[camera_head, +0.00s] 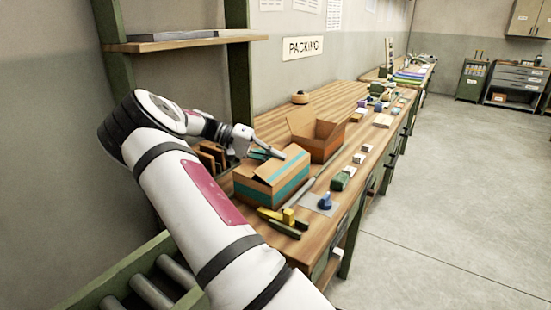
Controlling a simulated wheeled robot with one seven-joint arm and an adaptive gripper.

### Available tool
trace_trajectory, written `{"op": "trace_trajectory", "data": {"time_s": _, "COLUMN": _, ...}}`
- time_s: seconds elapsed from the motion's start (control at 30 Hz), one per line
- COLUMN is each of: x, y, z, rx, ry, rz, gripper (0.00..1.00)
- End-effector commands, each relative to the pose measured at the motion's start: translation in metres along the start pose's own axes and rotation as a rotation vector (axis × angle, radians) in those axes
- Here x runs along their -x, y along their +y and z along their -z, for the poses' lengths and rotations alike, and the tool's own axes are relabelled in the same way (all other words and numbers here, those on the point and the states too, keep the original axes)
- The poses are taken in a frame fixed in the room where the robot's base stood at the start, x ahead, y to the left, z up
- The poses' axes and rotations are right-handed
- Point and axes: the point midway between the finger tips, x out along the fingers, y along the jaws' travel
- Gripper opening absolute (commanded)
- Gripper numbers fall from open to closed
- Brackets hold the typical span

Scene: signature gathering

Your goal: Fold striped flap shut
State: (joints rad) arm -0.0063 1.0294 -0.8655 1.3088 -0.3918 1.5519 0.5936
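A cardboard box (290,195) with a teal stripe around its sides stands on the near part of the wooden workbench. Its top looks mostly covered, with a flap (284,165) lying nearly flat. A teal patch (259,155) shows at the back of the top, partly hidden by my gripper. My gripper (279,154) is over the back of this box's top, reaching in from the left. Its grey fingertips are at or just above the flap; I cannot tell if they touch. Whether the fingers are open or shut is too small to tell.
An open box (321,150) with an orange stripe and raised flaps stands just behind. A yellow-and-black tool (284,220), a blue object (325,201) and a green object (342,180) lie along the right front. A shelf (180,42) is at upper left.

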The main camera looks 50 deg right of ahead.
Motion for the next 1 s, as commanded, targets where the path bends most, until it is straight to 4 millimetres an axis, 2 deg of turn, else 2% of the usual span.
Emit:
{"op": "trace_trajectory", "data": {"time_s": 0.33, "x": -0.0009, "y": -0.0001, "z": -0.0004, "rx": 0.001, "ry": -0.003, "rz": -0.002, "gripper": 0.0}}
{"op": "trace_trajectory", "data": {"time_s": 0.4, "x": -0.0009, "y": -0.0001, "z": -0.0004, "rx": 0.0, "ry": -0.002, "rz": -0.002, "gripper": 0.18}}
{"op": "trace_trajectory", "data": {"time_s": 0.43, "x": -0.0009, "y": -0.0001, "z": -0.0003, "rx": 0.0, "ry": -0.002, "rz": -0.002, "gripper": 0.23}}
{"op": "trace_trajectory", "data": {"time_s": 0.8, "x": -0.0005, "y": -0.0015, "z": -0.0004, "rx": 0.001, "ry": -0.001, "rz": 0.003, "gripper": 0.23}}
{"op": "trace_trajectory", "data": {"time_s": 1.0, "x": 0.0001, "y": 0.005, "z": -0.0004, "rx": -0.022, "ry": 0.0, "rz": 0.06, "gripper": 0.23}}
